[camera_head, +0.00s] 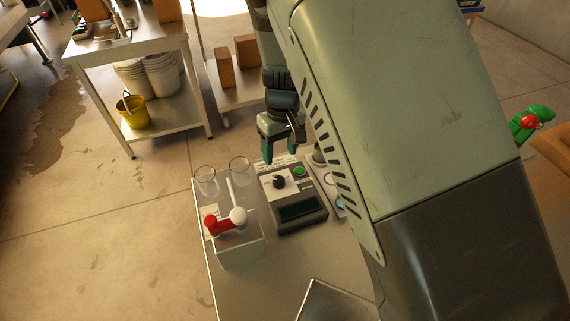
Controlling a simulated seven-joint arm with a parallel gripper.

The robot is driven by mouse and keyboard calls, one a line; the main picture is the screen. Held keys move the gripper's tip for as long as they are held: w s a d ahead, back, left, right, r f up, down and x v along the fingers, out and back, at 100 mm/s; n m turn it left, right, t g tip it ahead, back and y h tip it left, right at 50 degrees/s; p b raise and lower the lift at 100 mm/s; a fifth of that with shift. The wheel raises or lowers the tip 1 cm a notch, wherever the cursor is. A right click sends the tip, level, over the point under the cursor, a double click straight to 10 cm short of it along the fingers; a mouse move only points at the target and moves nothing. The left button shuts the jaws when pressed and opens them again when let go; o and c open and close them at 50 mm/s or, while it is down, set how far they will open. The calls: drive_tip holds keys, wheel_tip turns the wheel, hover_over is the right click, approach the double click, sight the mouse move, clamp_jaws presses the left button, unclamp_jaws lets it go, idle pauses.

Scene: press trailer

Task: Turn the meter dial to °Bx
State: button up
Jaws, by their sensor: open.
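The meter (301,216) is a small dark-and-light box on the metal table. It has a black round dial (279,183) on a pale face, a green button (299,171) and a dark display (296,211). The labels around the dial are too small to read, so I cannot tell where it points. My gripper (281,158) has green fingers pointing down. It is open and empty, just behind and above the far edge of the meter, apart from the dial as far as I can see.
Two clear glasses (239,169) stand left of the meter. A box with a red-handled and white-knobbed lever (238,250) stands at front left. Round items (329,180) lie to the right, partly hidden by my arm.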

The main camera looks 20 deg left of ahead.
sight(279, 179)
drive_tip(key=f, duration=1)
drive_tip(key=shift+s+a, duration=0.1)
drive_tip(key=shift+s, duration=0.1)
drive_tip(key=c, duration=1)
